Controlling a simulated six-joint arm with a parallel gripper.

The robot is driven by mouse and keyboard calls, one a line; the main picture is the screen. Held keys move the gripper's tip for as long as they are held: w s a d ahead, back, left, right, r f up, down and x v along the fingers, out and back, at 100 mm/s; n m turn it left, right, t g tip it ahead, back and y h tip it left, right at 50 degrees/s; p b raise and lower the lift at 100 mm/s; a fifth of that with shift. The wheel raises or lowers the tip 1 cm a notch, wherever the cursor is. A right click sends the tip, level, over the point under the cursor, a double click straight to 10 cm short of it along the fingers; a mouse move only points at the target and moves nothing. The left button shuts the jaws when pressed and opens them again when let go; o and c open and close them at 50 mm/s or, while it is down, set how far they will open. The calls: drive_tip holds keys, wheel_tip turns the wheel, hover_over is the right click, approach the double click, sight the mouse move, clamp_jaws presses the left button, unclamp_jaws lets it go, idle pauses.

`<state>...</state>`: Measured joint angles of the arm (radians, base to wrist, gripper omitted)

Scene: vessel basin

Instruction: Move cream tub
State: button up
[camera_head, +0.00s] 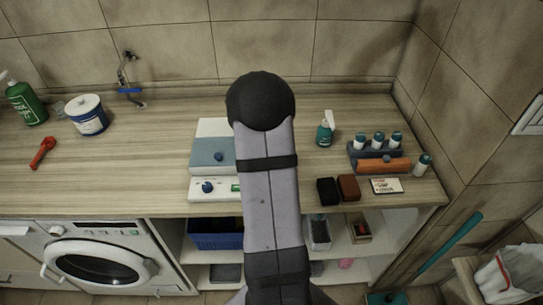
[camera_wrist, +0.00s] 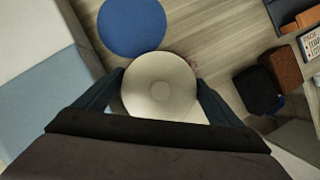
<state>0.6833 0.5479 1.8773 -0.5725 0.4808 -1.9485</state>
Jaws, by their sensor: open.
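A round cream tub (camera_wrist: 160,92) is seen from above in the camera_wrist view, with a paler round lid and a small circle at its middle. My gripper (camera_wrist: 159,78) is open, with one dark finger on its left and one on its right. The fingers look close to its sides; I cannot tell whether they touch. A flat blue disc (camera_wrist: 132,26) lies on the counter just beyond the tub. In the camera_head view my arm hides the tub, the disc and the gripper.
A white and blue device (camera_head: 210,155) stands left of my arm. Black (camera_head: 327,191) and brown (camera_head: 348,187) blocks and a rack of bottles (camera_head: 376,155) are to the right. A pump bottle (camera_head: 325,132) stands behind. The counter's left middle is clear.

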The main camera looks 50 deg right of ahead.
drive_tip(key=shift+f, duration=0.1)
drive_tip(key=c, duration=1.2)
drive_tip(key=shift+w+d+r+p, duration=0.2)
drive_tip(key=shift+w+d+p, duration=0.45)
drive_tip(key=shift+d+p, duration=0.25)
drive_tip(key=w+d+p, duration=0.2)
drive_tip(key=d, duration=0.1)
drive_tip(key=w+d+p, duration=0.3)
drive_tip(key=shift+w+d+f+p, duration=0.15)
drive_tip(key=shift+w+d+p, duration=0.2)
drive_tip(key=shift+w+d, duration=0.7)
drive_tip(key=o, duration=1.5)
drive_tip(key=shift+c, duration=0.2)
